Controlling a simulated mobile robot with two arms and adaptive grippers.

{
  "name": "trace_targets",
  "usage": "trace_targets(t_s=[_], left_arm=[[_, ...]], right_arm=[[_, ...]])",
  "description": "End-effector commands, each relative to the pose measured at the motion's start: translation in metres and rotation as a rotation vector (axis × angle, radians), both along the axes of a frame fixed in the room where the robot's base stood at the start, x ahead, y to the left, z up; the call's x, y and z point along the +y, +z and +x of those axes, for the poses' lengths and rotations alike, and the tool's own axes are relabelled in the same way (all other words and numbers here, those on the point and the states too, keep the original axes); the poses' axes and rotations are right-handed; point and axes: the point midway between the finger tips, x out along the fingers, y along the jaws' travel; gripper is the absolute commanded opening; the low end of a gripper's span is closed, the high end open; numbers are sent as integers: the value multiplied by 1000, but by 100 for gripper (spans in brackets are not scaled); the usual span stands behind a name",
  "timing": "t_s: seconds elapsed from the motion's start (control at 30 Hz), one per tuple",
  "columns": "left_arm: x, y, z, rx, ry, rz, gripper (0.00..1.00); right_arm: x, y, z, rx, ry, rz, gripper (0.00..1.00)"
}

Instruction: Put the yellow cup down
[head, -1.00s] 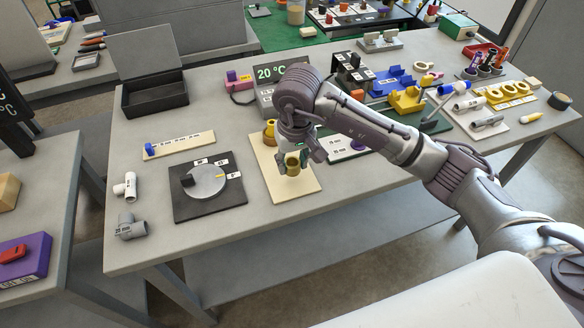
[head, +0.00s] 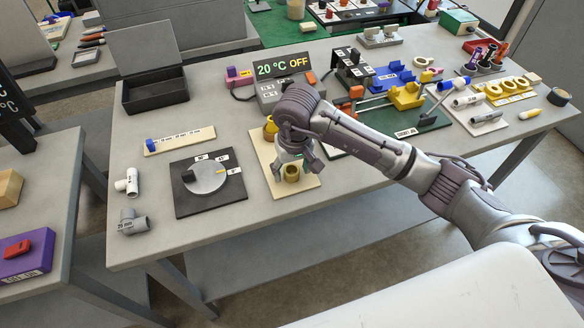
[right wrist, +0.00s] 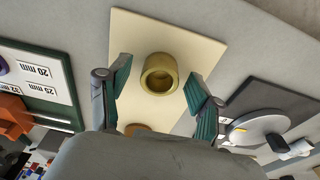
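The yellow cup (head: 291,173) stands upright on a cream board (head: 311,187) on the grey table. In the right wrist view the cup (right wrist: 159,74) sits between the fingers of my right gripper (right wrist: 155,88), with a clear gap on both sides. My right gripper (head: 292,164) is open and just above and around the cup in the head view. My left gripper is not in view.
A black plate with a grey dial (head: 204,177) lies left of the cream board. The heater box (head: 283,90), its display reading 20 °C OFF, is behind. A green jig (head: 406,120) is to the right. Pipe fittings (head: 132,222) lie at the left table edge.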

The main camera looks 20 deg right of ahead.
Motion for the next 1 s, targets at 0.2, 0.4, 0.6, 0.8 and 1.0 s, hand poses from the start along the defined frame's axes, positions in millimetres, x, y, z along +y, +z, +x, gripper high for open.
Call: trace_targets(t_s=[0.2, 0.4, 0.6, 0.8, 1.0], left_arm=[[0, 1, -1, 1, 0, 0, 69], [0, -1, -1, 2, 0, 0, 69], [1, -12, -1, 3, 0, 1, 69], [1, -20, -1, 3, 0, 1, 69], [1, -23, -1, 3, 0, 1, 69]], right_arm=[[0, 1, 0, 0, 0, 0, 64], [0, 16, 0, -5, 2, 1, 64], [0, 59, -5, -8, 1, 0, 64], [-1, 98, -10, -6, 0, 0, 64], [-1, 119, -14, -2, -1, 0, 64]])
